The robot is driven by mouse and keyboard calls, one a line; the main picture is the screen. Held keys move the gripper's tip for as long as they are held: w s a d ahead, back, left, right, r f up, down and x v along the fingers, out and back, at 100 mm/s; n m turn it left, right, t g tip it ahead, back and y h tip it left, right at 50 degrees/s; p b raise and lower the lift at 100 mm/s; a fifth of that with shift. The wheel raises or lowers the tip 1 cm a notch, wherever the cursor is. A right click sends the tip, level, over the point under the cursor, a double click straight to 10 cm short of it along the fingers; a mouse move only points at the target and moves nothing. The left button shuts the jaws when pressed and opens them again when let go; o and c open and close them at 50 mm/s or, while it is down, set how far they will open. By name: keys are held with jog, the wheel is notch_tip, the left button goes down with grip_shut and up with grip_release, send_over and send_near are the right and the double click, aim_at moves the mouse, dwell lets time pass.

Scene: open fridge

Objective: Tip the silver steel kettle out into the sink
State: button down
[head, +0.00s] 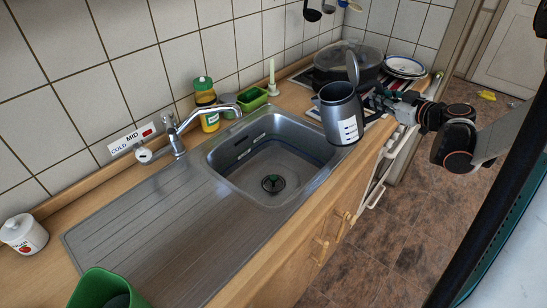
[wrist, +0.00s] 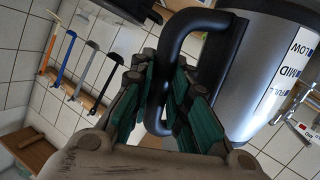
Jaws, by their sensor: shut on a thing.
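The silver steel kettle (head: 341,117) is held in the air by the right edge of the sink, roughly upright in the head view. My gripper (head: 380,100) comes from the right and is shut on its black handle. In the wrist view, the fingers of my gripper (wrist: 160,108) sit on both sides of the handle, and the kettle (wrist: 250,75) with its level label fills the right. The sink (head: 225,165) is left of the kettle; its basin looks empty, with a dark drain at the bottom. The inside of the kettle is hidden.
A tap (head: 180,135) stands behind the sink's left side. A yellow bottle (head: 207,105) and green tray (head: 252,98) stand behind it. A large pan (head: 335,75) is on the hob behind the kettle. A green container (head: 105,290) is at front left.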

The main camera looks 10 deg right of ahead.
dwell(0.3)
jog(key=f+b, duration=0.1)
jog(key=b, duration=0.1)
jog(key=f+m+b, duration=0.1)
jog(key=f, duration=0.1)
jog(key=shift+a+y+b, duration=0.2)
jog(key=shift+y+b, duration=0.1)
jog(key=shift+b, duration=0.05)
jog(key=shift+a+f+m+t+y+b, duration=0.2)
jog(key=shift+f+m+t+y+b, duration=0.2)
jog(key=shift+f+m+b, duration=0.4)
jog(key=shift+r, duration=0.15)
